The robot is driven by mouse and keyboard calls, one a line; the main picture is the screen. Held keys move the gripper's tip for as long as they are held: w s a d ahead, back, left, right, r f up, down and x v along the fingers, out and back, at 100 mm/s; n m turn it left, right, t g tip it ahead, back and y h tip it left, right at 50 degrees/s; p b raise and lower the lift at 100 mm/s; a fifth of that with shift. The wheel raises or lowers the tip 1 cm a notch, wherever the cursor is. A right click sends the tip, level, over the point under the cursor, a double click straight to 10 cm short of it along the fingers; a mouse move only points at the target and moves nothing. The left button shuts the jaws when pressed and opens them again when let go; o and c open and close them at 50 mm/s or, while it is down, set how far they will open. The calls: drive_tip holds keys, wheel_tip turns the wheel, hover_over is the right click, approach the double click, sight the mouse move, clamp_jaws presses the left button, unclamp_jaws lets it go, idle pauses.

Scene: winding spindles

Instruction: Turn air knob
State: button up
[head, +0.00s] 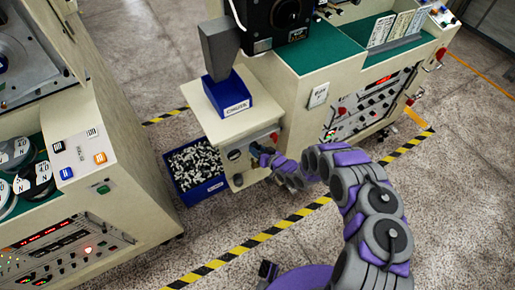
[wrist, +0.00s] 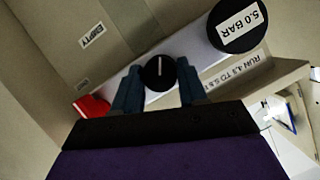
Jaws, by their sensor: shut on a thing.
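The air knob (wrist: 157,73) is a round black knob with a white pointer line, on a pale panel in the wrist view. The line runs nearly straight up and down in that view. My gripper (wrist: 157,82) has one blue-grey finger on each side of the knob and is shut on it. In the head view my gripper (head: 265,159) is at the front of the small beige cabinet (head: 213,123), and it hides the knob there.
A red part (wrist: 92,107) lies left of my fingers in the wrist view. A blue bin (head: 203,191) of small pieces stands on the floor beside the cabinet. A grey hopper (head: 219,48) stands on top in a blue tray (head: 228,96). Striped floor tape (head: 258,237) runs in front.

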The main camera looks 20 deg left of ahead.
drive_tip(key=shift+w+d+m+g+y, duration=0.15)
drive_tip(key=shift+m+g+y, duration=0.2)
drive_tip(key=shift+m, duration=0.35)
drive_tip(key=o, duration=1.1)
drive_tip(key=shift+c, duration=0.2)
drive_tip(key=p+v, duration=0.2)
drive_tip(key=v, duration=1.5)
drive_tip(key=shift+d+f, duration=0.15)
